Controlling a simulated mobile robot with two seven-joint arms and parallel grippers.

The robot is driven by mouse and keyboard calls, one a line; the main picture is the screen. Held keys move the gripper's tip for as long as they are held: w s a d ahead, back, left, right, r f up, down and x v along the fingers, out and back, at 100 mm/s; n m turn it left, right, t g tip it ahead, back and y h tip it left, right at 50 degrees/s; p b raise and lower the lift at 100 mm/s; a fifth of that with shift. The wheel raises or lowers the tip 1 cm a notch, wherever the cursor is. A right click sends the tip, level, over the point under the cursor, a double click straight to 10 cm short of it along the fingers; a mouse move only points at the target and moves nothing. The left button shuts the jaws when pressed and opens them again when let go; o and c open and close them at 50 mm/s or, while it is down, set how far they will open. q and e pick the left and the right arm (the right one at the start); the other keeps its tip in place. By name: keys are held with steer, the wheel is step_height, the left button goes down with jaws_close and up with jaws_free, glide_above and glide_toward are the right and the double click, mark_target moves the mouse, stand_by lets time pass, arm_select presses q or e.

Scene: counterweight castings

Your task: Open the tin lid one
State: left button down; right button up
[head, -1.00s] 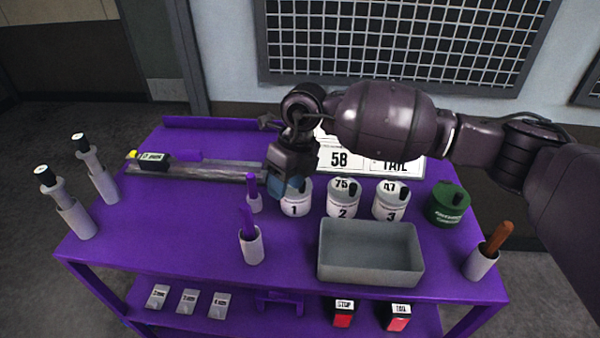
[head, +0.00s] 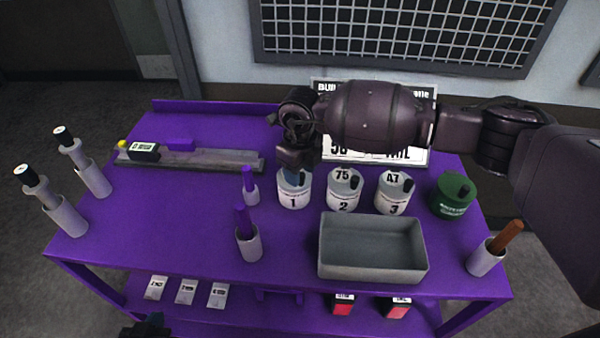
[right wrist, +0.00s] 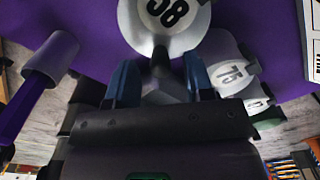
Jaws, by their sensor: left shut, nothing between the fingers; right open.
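Tin one (head: 293,200) is a white tin marked 1, standing at the left of the tin row. Its lid, marked 58, shows in the right wrist view (right wrist: 185,38) and appears to be on the tin. My right gripper (head: 296,176) is over this lid and partly hides it. In the right wrist view its blue fingers (right wrist: 161,82) are apart, with the lid's dark knob between them; I cannot tell whether they touch it. My left gripper (head: 150,325) is shut and empty at the bottom edge, low in front of the table.
Tin two (head: 343,198), tin three (head: 393,200) and a green tin (head: 452,196) stand to the right. A grey tray (head: 373,272) lies in front. Purple-handled tools in white holders (head: 249,245) stand front left. A sign (head: 420,150) stands behind.

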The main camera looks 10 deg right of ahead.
steer(key=shift+f, duration=0.95)
jaws_close()
